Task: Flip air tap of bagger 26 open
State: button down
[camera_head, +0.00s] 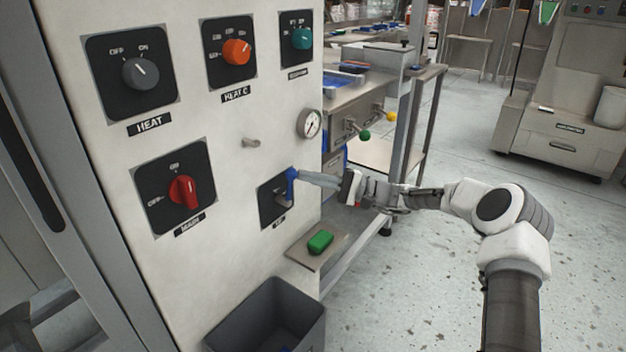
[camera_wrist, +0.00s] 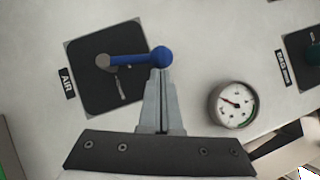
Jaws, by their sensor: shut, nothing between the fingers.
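The air tap is a blue lever (camera_head: 291,184) on a black square plate (camera_head: 268,208) low on the white panel. In the wrist view its blue arm (camera_wrist: 130,59) runs from a grey pivot (camera_wrist: 103,62) to a round blue knob (camera_wrist: 161,56), pointing away from the AIR label (camera_wrist: 67,83). In the head view the lever points up. My gripper (camera_head: 299,175) reaches in from the right; its shut, empty fingertips (camera_wrist: 160,72) are at the knob, overlapping its lower edge in the wrist view. I cannot tell whether they press on it.
A pressure gauge (camera_head: 309,124) and a peg (camera_head: 251,142) sit above the tap. Rotary switches, including a red one (camera_head: 184,191), are to the left. A small shelf (camera_head: 300,252) with a green block (camera_head: 320,241) and a grey bin (camera_head: 283,300) are below. Floor at right is open.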

jog(key=shift+s+a+r+n+g+h, duration=0.2)
jog(key=shift+s+a+r+n+h, duration=0.15)
jog(key=shift+n, duration=0.4)
jog(key=shift+s+a+r+n+g+h, duration=0.1)
jog(key=shift+s+r+n+g+h, duration=0.15)
jog(key=shift+s+n+h, duration=0.35)
jog(key=shift+w, duration=0.2)
